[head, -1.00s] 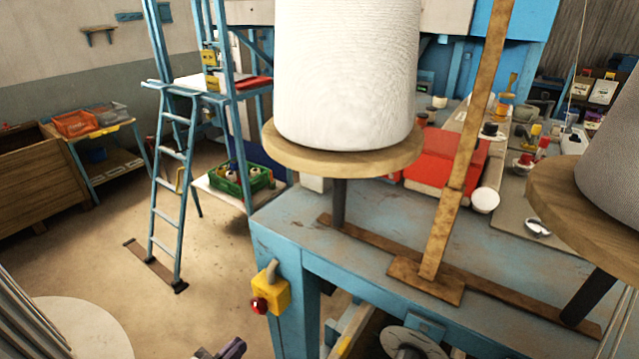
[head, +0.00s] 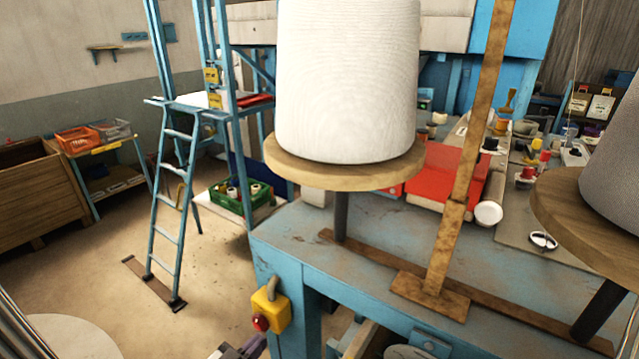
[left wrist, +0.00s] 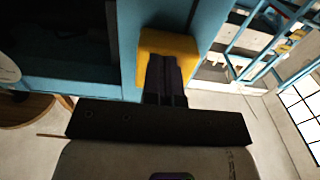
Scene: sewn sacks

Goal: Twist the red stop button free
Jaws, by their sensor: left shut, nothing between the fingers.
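The red stop button (head: 261,323) sits on the lower front of a yellow box (head: 271,308) fixed to the left end of the blue machine table. My left gripper (head: 252,346), with dark purple fingers, is just below the button at the bottom edge of the head view. It is shut with nothing between the fingers. In the left wrist view the shut fingers (left wrist: 165,76) point at the yellow box (left wrist: 180,45) and cover part of it. The red button cannot be made out there. I cannot tell whether the fingertips touch anything. My right gripper is not in view.
The blue table (head: 300,245) carries a large white thread cone (head: 347,85) on a wooden disc and an upright wooden post (head: 450,215). A blue ladder (head: 168,215) stands behind at left. The floor (head: 100,265) left of the box is open.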

